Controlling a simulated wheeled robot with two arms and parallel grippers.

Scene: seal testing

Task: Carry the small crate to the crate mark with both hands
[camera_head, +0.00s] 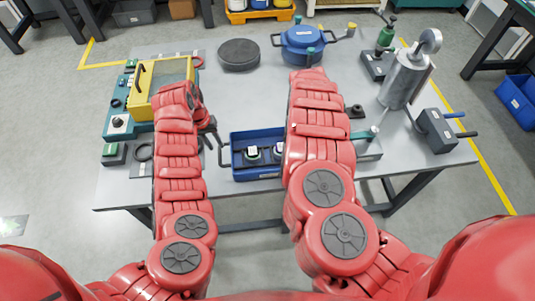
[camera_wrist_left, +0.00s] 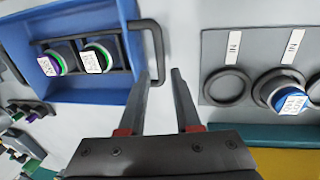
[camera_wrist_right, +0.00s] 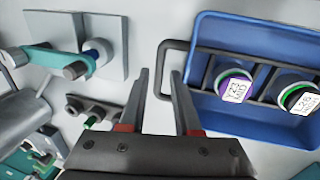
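The small blue crate (camera_head: 256,174) sits on the grey table near its front edge, partly hidden by my right arm. It holds a dark rack with two labelled, green-ringed cylinders. In the left wrist view, my left gripper (camera_wrist_left: 163,74) is open, with the crate's dark handle (camera_wrist_left: 157,40) between or just beyond its fingertips. In the right wrist view, my right gripper (camera_wrist_right: 160,74) is open, with the opposite handle (camera_wrist_right: 160,50) likewise at its fingertips. I cannot tell whether fingers touch the handles. My right gripper is hidden in the head view. I cannot make out a crate mark.
A yellow-and-teal machine (camera_head: 158,88) stands at the left. A metal cylinder (camera_head: 405,78) stands at the right. The table's middle (camera_head: 245,100) is clear.

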